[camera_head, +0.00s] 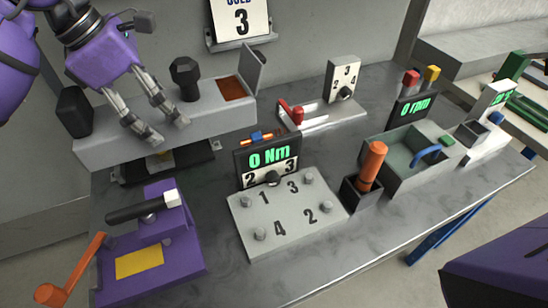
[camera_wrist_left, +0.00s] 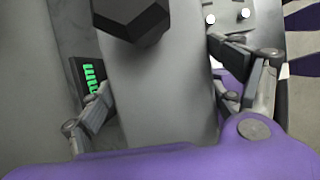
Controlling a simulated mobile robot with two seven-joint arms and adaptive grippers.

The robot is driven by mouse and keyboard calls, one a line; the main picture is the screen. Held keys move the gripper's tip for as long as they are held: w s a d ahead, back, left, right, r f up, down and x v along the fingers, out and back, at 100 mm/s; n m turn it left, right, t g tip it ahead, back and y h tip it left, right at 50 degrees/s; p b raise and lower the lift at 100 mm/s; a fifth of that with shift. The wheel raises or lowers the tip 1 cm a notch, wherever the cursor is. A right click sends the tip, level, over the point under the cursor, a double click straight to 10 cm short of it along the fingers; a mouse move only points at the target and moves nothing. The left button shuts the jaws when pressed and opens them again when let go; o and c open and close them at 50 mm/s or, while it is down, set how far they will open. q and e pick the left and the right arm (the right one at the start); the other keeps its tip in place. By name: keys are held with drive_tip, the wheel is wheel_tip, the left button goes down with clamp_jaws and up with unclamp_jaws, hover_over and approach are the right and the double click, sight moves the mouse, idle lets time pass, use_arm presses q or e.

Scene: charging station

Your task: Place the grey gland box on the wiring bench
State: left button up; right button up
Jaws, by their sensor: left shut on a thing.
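The grey gland box (camera_head: 105,148) is a long pale grey body at the back left in the head view, with a black hexagonal gland (camera_head: 185,78) standing on its top. My left gripper (camera_head: 153,130) reaches down from the upper left and is shut on it. In the left wrist view the fingers (camera_wrist_left: 165,100) lie on either side of the grey body (camera_wrist_left: 155,85), below the dark gland (camera_wrist_left: 130,15). The far contact is hidden in the head view. The grey wiring bench (camera_head: 330,262) runs beneath. My right gripper is out of view.
A purple fixture (camera_head: 190,262) with an orange crank (camera_head: 72,275) stands front left. A numbered plate (camera_head: 262,228) with a "0 Nm" display (camera_head: 268,158) is in the middle. An orange-handled tool (camera_head: 372,165) and a green-grey tray (camera_head: 388,172) stand to the right. The front middle is bare.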

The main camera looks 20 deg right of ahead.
use_arm(q)
wheel_tip(320, 180, down, 17)
drive_tip(key=shift+s+f, duration=0.1)
drive_tip(key=shift+f, duration=0.1)
idle(0.3)
drive_tip(key=shift+f, duration=0.1)
drive_tip(key=o, duration=1)
drive_tip(key=shift+f, duration=0.15)
drive_tip(key=o, duration=0.3)
drive_tip(key=shift+o, duration=0.2)
